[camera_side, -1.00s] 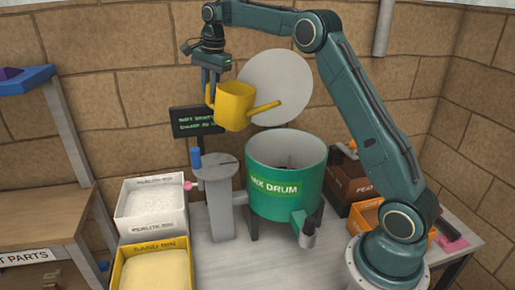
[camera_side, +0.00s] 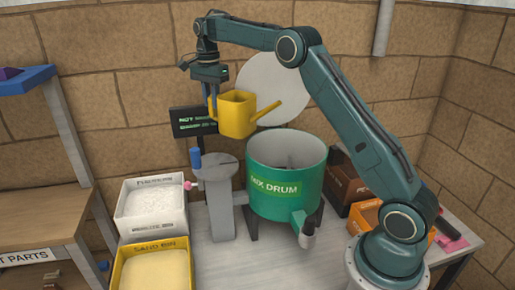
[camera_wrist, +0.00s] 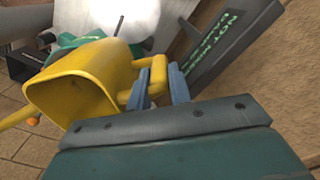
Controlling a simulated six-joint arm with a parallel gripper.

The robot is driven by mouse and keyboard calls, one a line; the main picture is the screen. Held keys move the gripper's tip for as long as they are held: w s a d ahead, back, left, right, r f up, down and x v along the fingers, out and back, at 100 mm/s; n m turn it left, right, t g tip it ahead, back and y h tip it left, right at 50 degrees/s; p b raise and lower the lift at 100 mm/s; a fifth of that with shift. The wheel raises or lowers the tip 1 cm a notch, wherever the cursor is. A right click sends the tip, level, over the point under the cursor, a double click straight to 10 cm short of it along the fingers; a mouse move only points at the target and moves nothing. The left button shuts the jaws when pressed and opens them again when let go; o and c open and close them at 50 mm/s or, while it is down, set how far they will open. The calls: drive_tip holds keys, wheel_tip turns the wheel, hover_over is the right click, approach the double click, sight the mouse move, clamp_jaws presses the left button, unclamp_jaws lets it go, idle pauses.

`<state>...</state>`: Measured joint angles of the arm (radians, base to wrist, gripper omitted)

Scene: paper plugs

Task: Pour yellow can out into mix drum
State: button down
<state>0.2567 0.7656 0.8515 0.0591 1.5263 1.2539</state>
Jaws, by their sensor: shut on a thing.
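The yellow can (camera_side: 237,116) has a long spout pointing right and a handle on its left. My gripper (camera_side: 212,104) is shut on the can's handle and holds it in the air, nearly upright, above and to the left of the mix drum. In the wrist view the can (camera_wrist: 75,90) shows its open top, and my gripper's fingers (camera_wrist: 160,88) are on its handle. The can's contents cannot be made out.
A grey pedestal (camera_side: 219,190) with a blue piece on top stands left of the drum. A white perlite bin (camera_side: 152,225) and a yellow sand bin (camera_side: 188,268) stand at left. A dark sign (camera_side: 186,122) and a large pale disc (camera_side: 300,85) are behind the can. Boxes (camera_side: 343,190) stand right of the drum.

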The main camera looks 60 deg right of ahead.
drive_tip(key=shift+r, duration=0.1)
drive_tip(key=shift+r, duration=2.1)
